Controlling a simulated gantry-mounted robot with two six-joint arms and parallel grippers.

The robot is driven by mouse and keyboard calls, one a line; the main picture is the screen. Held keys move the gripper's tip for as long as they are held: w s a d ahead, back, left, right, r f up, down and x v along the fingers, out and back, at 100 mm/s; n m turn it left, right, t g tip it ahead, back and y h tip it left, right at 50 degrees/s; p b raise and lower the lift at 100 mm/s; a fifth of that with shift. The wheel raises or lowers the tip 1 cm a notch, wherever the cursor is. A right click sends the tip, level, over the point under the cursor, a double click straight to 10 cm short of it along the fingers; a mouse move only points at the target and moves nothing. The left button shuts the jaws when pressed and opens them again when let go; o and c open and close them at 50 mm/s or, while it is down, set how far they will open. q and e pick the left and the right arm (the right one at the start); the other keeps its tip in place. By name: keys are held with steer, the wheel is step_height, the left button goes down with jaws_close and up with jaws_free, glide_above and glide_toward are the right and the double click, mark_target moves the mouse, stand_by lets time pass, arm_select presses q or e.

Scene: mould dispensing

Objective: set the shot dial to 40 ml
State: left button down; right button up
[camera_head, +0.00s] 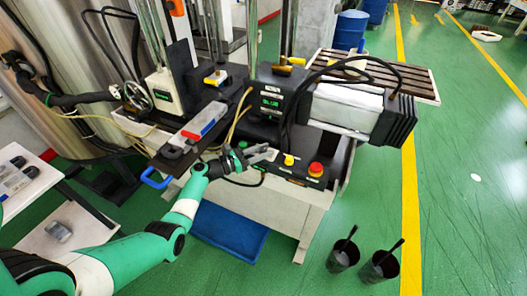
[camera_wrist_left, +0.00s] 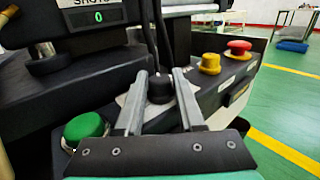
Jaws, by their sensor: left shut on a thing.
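The shot dial is a black knob (camera_wrist_left: 160,88) on a light plate on the machine's dark control panel (camera_wrist_left: 60,100). In the left wrist view my left gripper (camera_wrist_left: 160,82) has one finger on each side of the knob, shut on it. In the head view my left gripper (camera_head: 268,155) reaches the panel from the left, and the knob is hard to make out there. The dial's marks and setting cannot be read. A display (camera_wrist_left: 97,16) above shows "SHOTS" and a green 0. My right gripper is not in view.
A green button (camera_wrist_left: 84,130) sits close left of the fingers. A yellow button (camera_wrist_left: 210,63) and a red button (camera_wrist_left: 238,47) stand to the right on the panel. Two dark cups (camera_head: 343,256) (camera_head: 378,266) stand on the green floor. A blue handle (camera_head: 156,179) juts out leftward.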

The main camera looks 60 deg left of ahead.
arm_select(q)
steer(key=c, duration=0.8)
jaws_free()
steer(key=shift+f, duration=0.15)
